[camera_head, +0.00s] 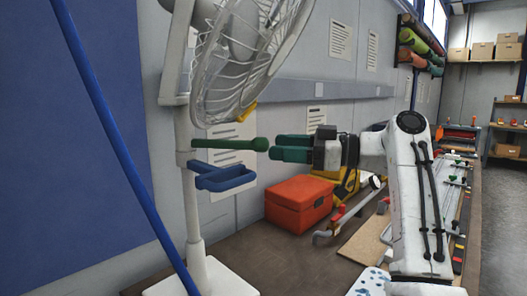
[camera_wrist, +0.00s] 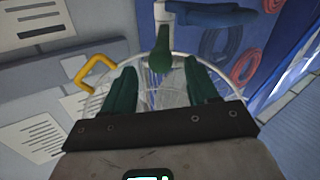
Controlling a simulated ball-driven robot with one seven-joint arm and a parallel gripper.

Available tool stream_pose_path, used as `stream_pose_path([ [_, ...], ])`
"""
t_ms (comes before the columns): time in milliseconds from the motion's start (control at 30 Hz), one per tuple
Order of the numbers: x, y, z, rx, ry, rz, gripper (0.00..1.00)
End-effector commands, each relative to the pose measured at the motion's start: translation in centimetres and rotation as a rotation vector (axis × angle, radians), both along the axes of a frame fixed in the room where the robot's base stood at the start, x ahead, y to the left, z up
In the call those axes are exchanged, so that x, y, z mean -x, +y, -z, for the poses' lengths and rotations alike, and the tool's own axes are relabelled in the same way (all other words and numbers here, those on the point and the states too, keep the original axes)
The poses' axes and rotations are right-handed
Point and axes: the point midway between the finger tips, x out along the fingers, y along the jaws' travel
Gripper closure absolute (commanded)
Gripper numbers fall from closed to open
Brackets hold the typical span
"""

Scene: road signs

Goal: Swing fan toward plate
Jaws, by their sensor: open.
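The white fan (camera_head: 250,50) has a wire cage and stands on a pole at the left of the head view. A green handle (camera_head: 228,144) with a rounded end sticks out rightward from the pole; a blue loop handle (camera_head: 224,179) sits below it. A yellow handle (camera_head: 247,112) is on the cage. My gripper (camera_head: 273,147) is open, its green fingers just right of the handle's rounded end and level with it. In the wrist view the green handle (camera_wrist: 160,52) lies between and ahead of the fingers. I cannot make out a plate with certainty.
A blue pole (camera_head: 115,140) crosses the left foreground. A red toolbox (camera_head: 299,203) stands on the bench beneath my gripper, with clamps and tools to its right. A grey wall with paper notices (camera_head: 341,40) is behind. Boxes (camera_head: 481,51) sit on far shelves.

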Motion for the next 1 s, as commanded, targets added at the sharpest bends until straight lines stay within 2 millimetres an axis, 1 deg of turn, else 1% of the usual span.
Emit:
stream_pose_path([
  [33,0.1,-0.9,0.2,0.000,0.000,0.002,0.41],
  [100,0.2,-1.8,0.1,0.000,0.000,0.003,0.41],
  [200,0.4,-2.7,0.1,0.000,0.000,0.002,0.41],
  [367,0.5,-3.2,0.0,-0.001,0.000,0.000,0.41],
  [667,0.5,-3.2,-0.3,0.000,0.000,0.000,0.41],
  [767,0.5,-3.2,-1.7,0.000,-0.001,0.000,0.41],
  [800,0.5,-3.2,-2.6,0.000,-0.001,0.000,0.41],
  [900,0.5,-3.2,-4.4,0.000,0.000,0.000,0.41],
  [1000,0.5,-3.2,-5.7,0.000,0.000,0.000,0.41],
])
